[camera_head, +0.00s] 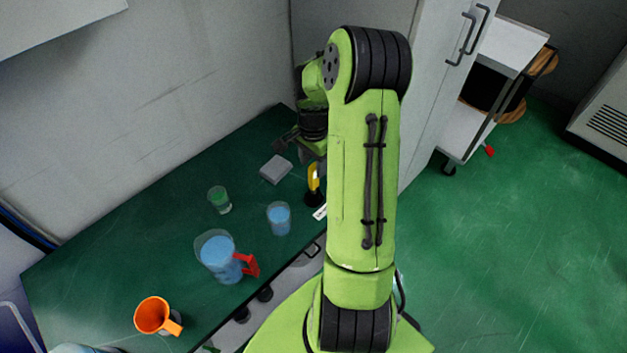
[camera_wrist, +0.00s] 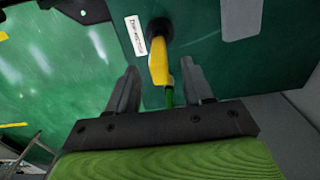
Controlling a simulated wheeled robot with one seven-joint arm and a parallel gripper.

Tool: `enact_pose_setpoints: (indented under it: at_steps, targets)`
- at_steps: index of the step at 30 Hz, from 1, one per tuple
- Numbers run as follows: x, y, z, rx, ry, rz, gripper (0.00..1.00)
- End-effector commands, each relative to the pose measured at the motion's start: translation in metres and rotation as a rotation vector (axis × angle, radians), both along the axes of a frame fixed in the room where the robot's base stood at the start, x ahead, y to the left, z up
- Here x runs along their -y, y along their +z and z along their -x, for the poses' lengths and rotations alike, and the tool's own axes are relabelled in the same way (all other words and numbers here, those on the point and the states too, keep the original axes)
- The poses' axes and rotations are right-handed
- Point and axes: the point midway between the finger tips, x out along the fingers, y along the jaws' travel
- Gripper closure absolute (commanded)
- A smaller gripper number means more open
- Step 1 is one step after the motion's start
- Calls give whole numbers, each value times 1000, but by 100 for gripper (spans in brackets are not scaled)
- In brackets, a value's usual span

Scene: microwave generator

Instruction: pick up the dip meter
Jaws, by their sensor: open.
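The dip meter appears to be the yellow tool (camera_wrist: 158,62) with a black round end (camera_wrist: 159,30) and a thin green part below the yellow. A white label (camera_wrist: 136,36) with small print lies beside it. In the head view the yellow part (camera_head: 313,178) stands near the bench's front edge, just left of my arm. My gripper (camera_wrist: 159,68) is open and empty. Its two fingers show on either side of the lower yellow part, with gaps; I cannot tell the depth between them. In the head view my gripper is partly hidden by my arm.
On the green bench (camera_head: 110,265) are a grey block (camera_head: 276,169), a glass with green liquid (camera_head: 220,200), a glass with blue liquid (camera_head: 279,218), a blue-filled jug with red handle (camera_head: 218,258) and an orange mug (camera_head: 153,315). A tall cabinet (camera_head: 428,90) stands right of the bench.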

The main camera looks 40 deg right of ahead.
Motion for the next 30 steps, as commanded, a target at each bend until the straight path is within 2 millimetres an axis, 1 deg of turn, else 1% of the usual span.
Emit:
enact_pose_setpoints:
  at_steps: [1,3,6,12,13,21,23,30]
  targets:
    - [1,-14,2,-4,-1,-6,49]
    - [1,-27,2,-4,1,-5,49]
    - [1,-37,2,-3,1,-3,49]
    - [1,-38,1,-1,1,-1,49]
    - [1,-38,1,-1,1,-1,50]
    - [1,-37,1,-1,1,-1,92]
    - [1,-37,1,-1,1,-1,100]
    - [1,-36,1,-1,1,-1,100]
